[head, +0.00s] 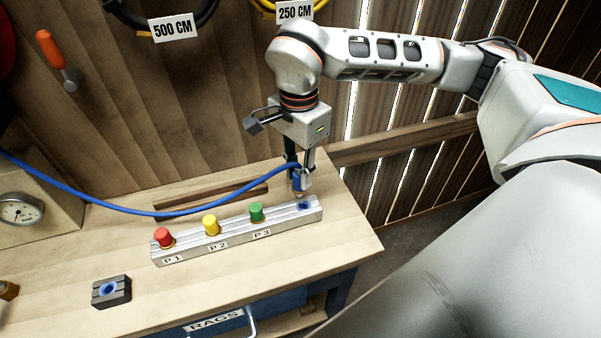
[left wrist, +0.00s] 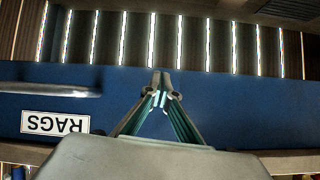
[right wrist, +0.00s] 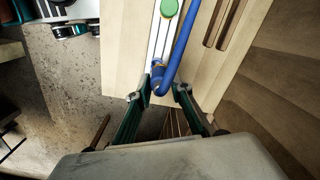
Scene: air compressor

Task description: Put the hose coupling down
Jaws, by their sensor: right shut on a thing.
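My right gripper (head: 299,178) is shut on the blue hose coupling (head: 298,186), held upright above the table. The coupling is just above the blue-ringed socket (head: 305,205) at the right end of the grey manifold bar (head: 235,235); I cannot tell whether they touch. In the right wrist view the coupling (right wrist: 157,84) shows between the fingertips. The blue hose (head: 160,213) runs from it to the left. A black block with a blue ring (head: 122,292) sits at the table's front left. My left gripper (left wrist: 160,88) looks shut and empty, beside the blue drawer front.
Red (head: 163,237), yellow (head: 211,224) and green (head: 256,212) knobs stand on the bar. A pressure gauge (head: 20,209) is at far left. A wooden strip (head: 210,195) lies behind the bar. The table (head: 210,285) is clear between block and bar.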

